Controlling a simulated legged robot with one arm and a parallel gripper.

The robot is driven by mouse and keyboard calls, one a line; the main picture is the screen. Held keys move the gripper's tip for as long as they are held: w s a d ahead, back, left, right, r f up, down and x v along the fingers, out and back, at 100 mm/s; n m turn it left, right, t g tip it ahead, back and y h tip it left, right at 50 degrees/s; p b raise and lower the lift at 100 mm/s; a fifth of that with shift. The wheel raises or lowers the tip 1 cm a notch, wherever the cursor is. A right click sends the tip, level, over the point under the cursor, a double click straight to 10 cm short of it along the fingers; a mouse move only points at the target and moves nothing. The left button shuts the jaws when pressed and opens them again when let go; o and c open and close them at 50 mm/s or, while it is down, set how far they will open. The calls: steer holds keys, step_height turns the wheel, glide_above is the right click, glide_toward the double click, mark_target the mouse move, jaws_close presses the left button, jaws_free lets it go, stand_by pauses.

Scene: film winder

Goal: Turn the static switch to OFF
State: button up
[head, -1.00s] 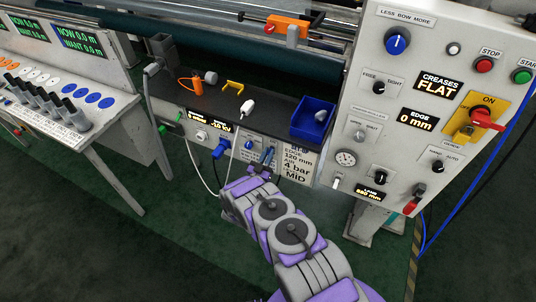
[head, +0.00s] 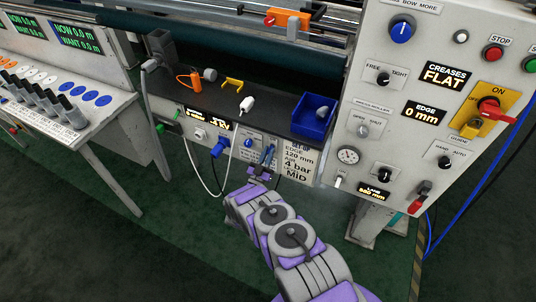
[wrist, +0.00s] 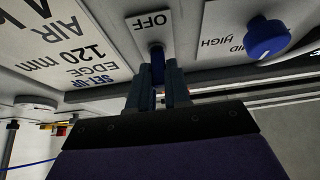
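The static switch shows in the wrist view as a small blue lever (wrist: 157,66) on a white plate with an upside-down OFF label. My gripper (wrist: 160,80) has its two dark fingers close on both sides of the lever, seemingly touching it. Any label on the lever's other side is hidden by the fingers. In the head view my gripper (head: 267,156) is at the low front panel (head: 196,118), just left of the set-up label. The switch itself is hard to make out there.
A blue knob (head: 249,142) sits left of my gripper; it also shows in the wrist view (wrist: 265,38) by MID and HIGH marks. A blue plug (head: 220,148) with a hanging white cable is further left. The tall control panel (head: 405,140) stands at right. A blue bin (head: 313,118) sits above.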

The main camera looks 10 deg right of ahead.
steer(key=o, duration=0.4)
steer(key=shift+a, duration=0.15)
steer(key=shift+o, duration=0.2)
steer(key=s+a+f, duration=0.2)
steer(key=s+a, duration=0.7)
steer(key=s, duration=0.4)
steer(key=shift+s+a+f+b, duration=0.15)
steer(key=shift+a+f+b, duration=0.15)
steer(key=shift+b, duration=0.05)
